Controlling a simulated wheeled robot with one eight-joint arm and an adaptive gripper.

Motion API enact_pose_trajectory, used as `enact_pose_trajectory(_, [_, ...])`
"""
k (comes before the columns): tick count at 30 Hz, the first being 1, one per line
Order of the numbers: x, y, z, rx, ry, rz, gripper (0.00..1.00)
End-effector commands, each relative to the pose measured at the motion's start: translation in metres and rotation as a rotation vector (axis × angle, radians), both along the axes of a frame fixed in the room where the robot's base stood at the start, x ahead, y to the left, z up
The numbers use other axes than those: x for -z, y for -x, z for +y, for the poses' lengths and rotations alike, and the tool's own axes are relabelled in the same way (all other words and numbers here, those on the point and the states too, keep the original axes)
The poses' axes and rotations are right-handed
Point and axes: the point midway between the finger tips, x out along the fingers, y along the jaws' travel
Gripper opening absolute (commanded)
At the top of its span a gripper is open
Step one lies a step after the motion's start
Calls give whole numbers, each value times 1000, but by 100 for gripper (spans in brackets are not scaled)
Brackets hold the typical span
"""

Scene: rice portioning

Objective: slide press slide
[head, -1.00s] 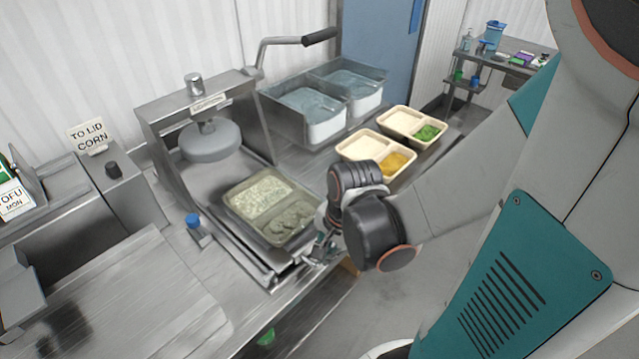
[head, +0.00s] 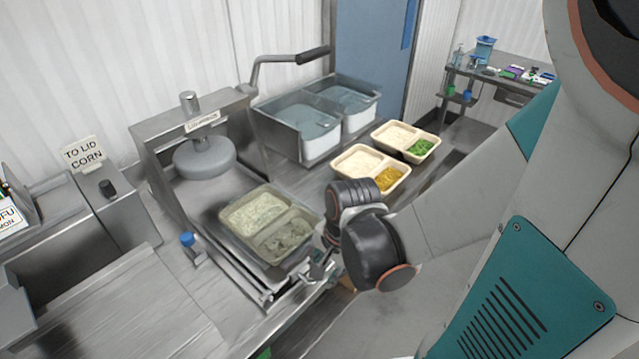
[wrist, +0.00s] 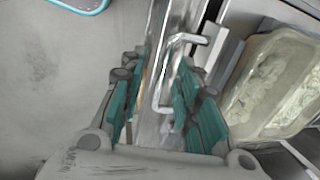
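The press (head: 205,157) is a metal frame with a round grey plate raised under its crossbar. Its long lever (head: 290,57) with a black grip points up and right. The slide (head: 235,266) is pulled out in front and carries a translucent two-part tray (head: 268,222) of pale rice-like food, clear of the plate. My gripper (head: 318,264) is at the slide's front right corner. In the wrist view, its teal-padded fingers (wrist: 158,88) stand apart on either side of a bent metal handle (wrist: 172,62), with visible gaps. My wrist partly hides this in the head view.
Two beige trays (head: 362,150) with rice and yellow or green food stand right of the press. Steel bins (head: 300,140) stand behind them. A blue-topped knob (head: 188,240) is left of the slide. A "TO LID CORN" sign (head: 84,153) marks the left-hand unit.

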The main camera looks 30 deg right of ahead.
Motion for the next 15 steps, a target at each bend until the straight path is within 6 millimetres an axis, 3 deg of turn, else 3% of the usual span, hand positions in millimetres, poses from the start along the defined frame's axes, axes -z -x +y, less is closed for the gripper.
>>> enact_pose_trajectory(15, [-35,9,-1,1,0,0,30])
